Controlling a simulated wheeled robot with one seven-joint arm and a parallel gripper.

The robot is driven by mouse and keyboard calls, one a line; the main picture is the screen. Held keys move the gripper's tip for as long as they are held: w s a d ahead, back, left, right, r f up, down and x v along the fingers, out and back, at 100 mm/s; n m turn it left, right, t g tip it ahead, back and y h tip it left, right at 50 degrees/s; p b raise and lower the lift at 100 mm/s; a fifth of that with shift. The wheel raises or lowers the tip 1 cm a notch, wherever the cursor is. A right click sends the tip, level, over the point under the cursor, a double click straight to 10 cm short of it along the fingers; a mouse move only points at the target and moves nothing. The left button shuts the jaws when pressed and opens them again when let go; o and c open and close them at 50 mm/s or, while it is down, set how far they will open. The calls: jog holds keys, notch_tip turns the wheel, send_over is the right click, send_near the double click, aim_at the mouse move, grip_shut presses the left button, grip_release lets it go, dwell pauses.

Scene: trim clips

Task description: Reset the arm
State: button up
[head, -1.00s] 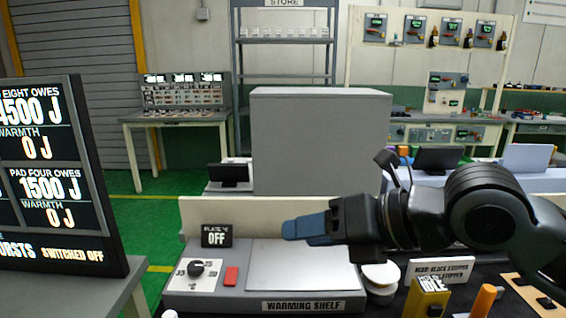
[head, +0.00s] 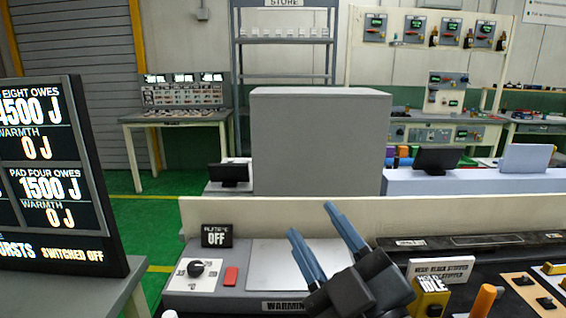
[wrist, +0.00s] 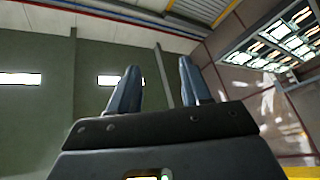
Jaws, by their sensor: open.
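My gripper (head: 326,243) is in the lower middle of the head view, with its two blue fingers apart and pointing up and to the left. Nothing is between them. It stands in front of the warming shelf (head: 206,298) and hides part of its plate and label. In the wrist view the two fingers of my gripper (wrist: 158,88) are also apart and empty, against a wall and ceiling.
The warming shelf has a dial (head: 196,268), a red button (head: 231,276) and a display reading OFF (head: 216,236). At right are a yellow block (head: 428,297) and an orange cylinder (head: 484,300). A large screen (head: 60,180) stands at left.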

jog(key=s+d+f+m+g+h, duration=0.1)
jog(key=s+d+f+m+h, duration=0.3)
jog(key=s+f+m, duration=0.3)
jog(key=s+d+f+m+g+h, duration=0.1)
jog(key=s+d+f+m+h, duration=0.4)
jog(key=s+f, duration=0.45)
jog(key=s+d+f+g, duration=0.1)
jog(key=s+d, duration=0.3)
jog(key=s, duration=0.5)
jog(key=s+d+f+g, duration=0.2)
jog(key=s+d, duration=0.2)
jog(key=s, duration=0.5)
jog(key=shift+m, duration=0.4)
